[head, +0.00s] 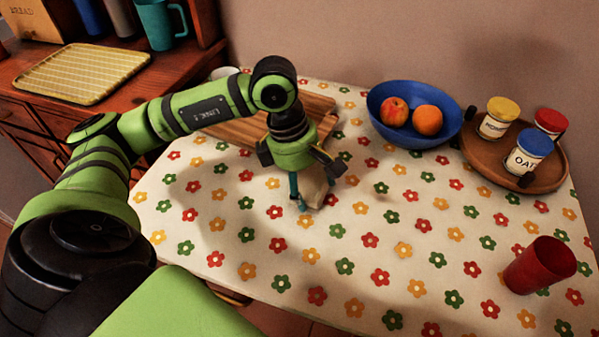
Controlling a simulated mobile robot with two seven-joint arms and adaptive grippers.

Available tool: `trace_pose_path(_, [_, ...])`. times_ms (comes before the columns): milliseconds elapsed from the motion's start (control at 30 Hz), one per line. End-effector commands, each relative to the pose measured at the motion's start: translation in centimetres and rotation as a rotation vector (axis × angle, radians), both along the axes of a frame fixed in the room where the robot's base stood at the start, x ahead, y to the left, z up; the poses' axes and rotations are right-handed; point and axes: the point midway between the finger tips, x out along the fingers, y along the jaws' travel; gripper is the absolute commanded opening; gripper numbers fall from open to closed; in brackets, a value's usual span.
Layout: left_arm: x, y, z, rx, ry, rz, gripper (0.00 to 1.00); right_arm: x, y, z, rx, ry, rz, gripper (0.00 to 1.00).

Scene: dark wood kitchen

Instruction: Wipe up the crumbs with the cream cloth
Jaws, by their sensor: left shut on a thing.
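My left gripper (311,190) points down over the middle of the flower-patterned tablecloth. It is shut on the cream cloth (316,187), which hangs bunched at the fingertips, close to or touching the table; I cannot tell which. The cloth is partly hidden by the gripper and its colour is close to the tablecloth's. I cannot make out any crumbs among the flower pattern. My right gripper is not in view.
A wooden board (235,131) lies behind my left gripper. A blue bowl (447,137) holds an apple and an orange. A round wooden tray (548,180) carries three lidded jars. A red cup (540,265) stands at the right. The table's front middle is clear.

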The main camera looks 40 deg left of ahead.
Motion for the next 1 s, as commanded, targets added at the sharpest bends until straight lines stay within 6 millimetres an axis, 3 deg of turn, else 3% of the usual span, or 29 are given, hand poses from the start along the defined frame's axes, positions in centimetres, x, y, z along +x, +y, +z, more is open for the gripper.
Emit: trace_pose_path(1000, [1.7, -6.6, -0.2, -0.005, 0.002, -0.007, 0.37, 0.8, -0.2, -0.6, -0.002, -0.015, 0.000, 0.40])
